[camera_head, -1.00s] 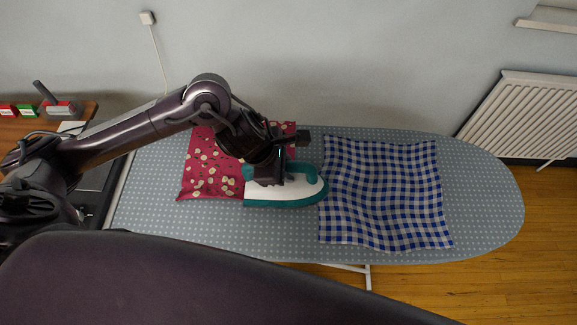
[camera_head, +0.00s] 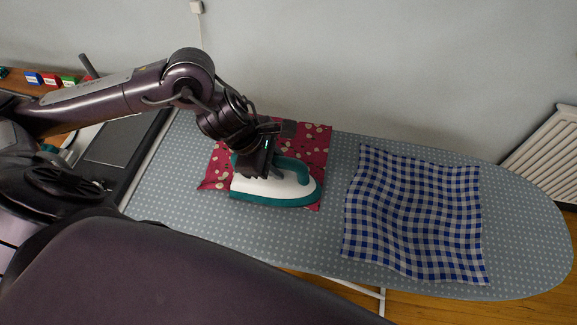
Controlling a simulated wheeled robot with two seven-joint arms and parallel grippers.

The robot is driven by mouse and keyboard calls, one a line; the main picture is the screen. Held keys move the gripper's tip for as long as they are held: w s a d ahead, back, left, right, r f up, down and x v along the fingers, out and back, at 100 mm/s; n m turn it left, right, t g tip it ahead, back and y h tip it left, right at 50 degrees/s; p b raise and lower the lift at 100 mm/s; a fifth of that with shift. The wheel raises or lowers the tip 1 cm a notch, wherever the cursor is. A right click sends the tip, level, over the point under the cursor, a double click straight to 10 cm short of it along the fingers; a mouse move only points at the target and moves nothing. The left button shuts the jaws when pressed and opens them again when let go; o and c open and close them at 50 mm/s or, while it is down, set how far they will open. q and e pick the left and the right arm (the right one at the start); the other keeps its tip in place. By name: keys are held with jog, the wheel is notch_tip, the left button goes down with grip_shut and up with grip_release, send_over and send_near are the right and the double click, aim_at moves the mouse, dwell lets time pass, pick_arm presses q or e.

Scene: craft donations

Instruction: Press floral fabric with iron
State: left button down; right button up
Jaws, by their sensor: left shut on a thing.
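The red floral fabric (camera_head: 313,152) lies on the ironing board, partly hidden by the iron and my left arm. The iron (camera_head: 272,188), white with a teal handle and teal base edge, rests on the lower part of the floral fabric with its tip to the right. My left gripper (camera_head: 260,165) is shut on the iron's handle, seen from above. The soleplate is hidden. My right gripper is not in view.
A blue-and-white checked cloth (camera_head: 415,215) lies to the right on the grey dotted ironing board (camera_head: 525,240). A radiator (camera_head: 548,150) stands at the right wall. A wooden surface with small coloured boxes (camera_head: 50,79) is at the far left.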

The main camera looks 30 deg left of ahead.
pick_arm(q)
jog(key=a, duration=0.1)
jog(key=a+b, duration=0.1)
jog(key=s+a+b, duration=0.1)
jog(key=shift+f, duration=0.25)
jog(key=shift+s+a+r, duration=0.15)
jog(key=shift+a+r, duration=0.05)
jog(key=shift+a, duration=0.35)
jog(key=shift+a+b, duration=0.1)
jog(key=shift+b, duration=0.2)
